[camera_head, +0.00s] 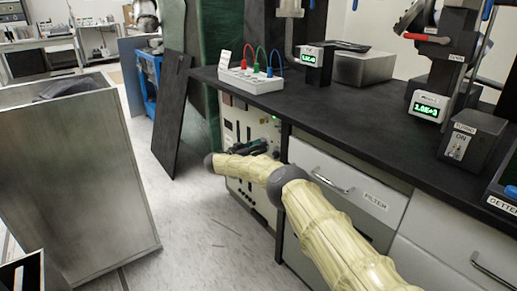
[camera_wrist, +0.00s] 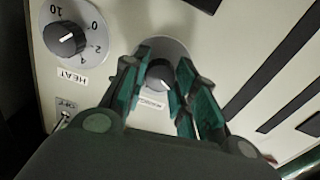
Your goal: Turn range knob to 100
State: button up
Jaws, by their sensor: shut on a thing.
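In the wrist view a small dark grey round knob (camera_wrist: 159,74) sits on a cream panel (camera_wrist: 95,85). A label below it is partly covered by my gripper and too blurred to read surely. My gripper (camera_wrist: 160,78) has its green fingers on either side of this knob and is shut on it. The knob's scale marks are not readable. In the head view my gripper (camera_head: 246,148) reaches the front of the cream panel under the black counter, and the knob is hidden there.
A larger knob (camera_wrist: 65,38) marked HEAT and a small switch (camera_wrist: 64,114) are left of my gripper in the wrist view. In the head view a drawer (camera_head: 335,190) labelled FILTER is right of the panel.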

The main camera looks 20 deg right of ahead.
jog(key=m+b, duration=0.2)
jog(key=m, duration=0.9)
jog(key=shift+a+f, duration=0.1)
jog(key=m, duration=0.4)
jog(key=shift+b, duration=0.35)
jog(key=shift+c, duration=0.2)
jog(key=m+b, duration=0.1)
jog(key=m, duration=0.4)
jog(key=m+b, duration=0.1)
jog(key=m, duration=0.5)
jog(key=shift+s+f+b, duration=0.1)
jog(key=shift+f+b, duration=0.1)
jog(key=shift+b, duration=0.1)
jog(key=shift+o, duration=0.2)
jog(key=o, duration=1)
jog(key=shift+r, duration=0.15)
